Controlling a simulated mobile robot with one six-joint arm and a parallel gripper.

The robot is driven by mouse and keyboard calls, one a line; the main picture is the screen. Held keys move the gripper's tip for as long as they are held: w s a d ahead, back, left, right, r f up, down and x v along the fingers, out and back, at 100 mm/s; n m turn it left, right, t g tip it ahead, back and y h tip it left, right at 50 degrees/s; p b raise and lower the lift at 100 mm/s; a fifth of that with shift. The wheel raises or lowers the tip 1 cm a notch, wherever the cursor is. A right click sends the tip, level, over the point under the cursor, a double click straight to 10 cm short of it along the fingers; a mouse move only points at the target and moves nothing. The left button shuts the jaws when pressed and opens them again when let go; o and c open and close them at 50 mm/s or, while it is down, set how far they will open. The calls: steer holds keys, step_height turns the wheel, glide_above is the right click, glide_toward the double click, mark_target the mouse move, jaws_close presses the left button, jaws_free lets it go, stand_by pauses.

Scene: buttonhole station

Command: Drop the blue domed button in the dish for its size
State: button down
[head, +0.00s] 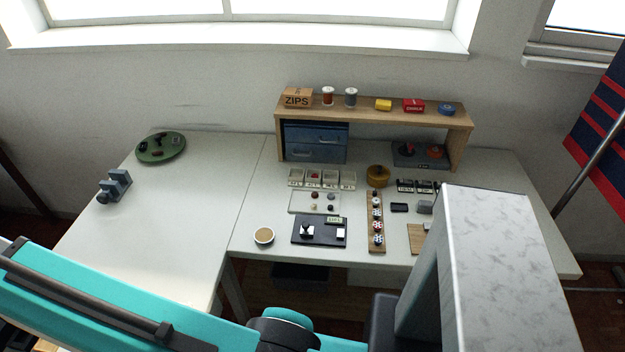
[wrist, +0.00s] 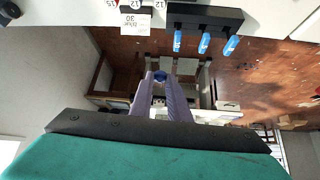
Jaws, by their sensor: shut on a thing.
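My gripper (wrist: 160,80) shows in the wrist view, its two pale purple fingers closed on the blue button (wrist: 160,76) at their tips. The button is small, dark blue and round; its dome is hard to make out. In the head view my gripper and the button are out of sight. A row of small pale dishes with labels on their fronts stands near the middle of the table there, from the left dish (head: 296,179) to the right dish (head: 348,182). The size labels are too small to read in the head view. No dish shows clearly below the gripper.
The left table part is mostly clear.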

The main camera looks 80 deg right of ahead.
steer(key=s+d+f+m+g+h+b, duration=0.1)
steer(key=s+d+f+m+h+b, duration=0.3)
steer(key=d, duration=0.7)
steer(key=s+d+m+g, duration=0.1)
steer(key=s+d+m, duration=0.2)
steer(key=s+d, duration=0.55)
steer(key=s+d+f+m+g+h+b, duration=0.1)
steer(key=s+d+f+m+h+b, duration=0.15)
steer(key=d, duration=1.15)
steer(key=s+d+f+m+g+h+b, duration=0.15)
steer(key=s+d+m, duration=0.25)
steer(key=s+d, duration=0.5)
steer(key=s+d+f+m+g+b, duration=0.25)
steer(key=s+d+m, duration=0.35)
steer(key=s, duration=0.4)
steer(key=s+d+m+g+y+b, duration=0.1)
steer(key=s+d+m+g, duration=0.1)
steer(key=s, duration=0.9)
steer(key=s+d+f+m+g+y+b, duration=0.1)
steer(key=s+m, duration=0.4)
steer(key=s, duration=0.6)
steer(key=s+d+m+g+y+b, duration=0.2)
steer(key=s+d+m+g, duration=0.1)
steer(key=s, duration=0.9)
steer(key=shift+d+f+g, duration=0.4)
steer(key=shift+g, duration=0.2)
steer(key=shift+d+r+m+p, duration=0.15)
steer(key=shift+m+p, duration=0.1)
steer(key=shift+p, duration=0.2)
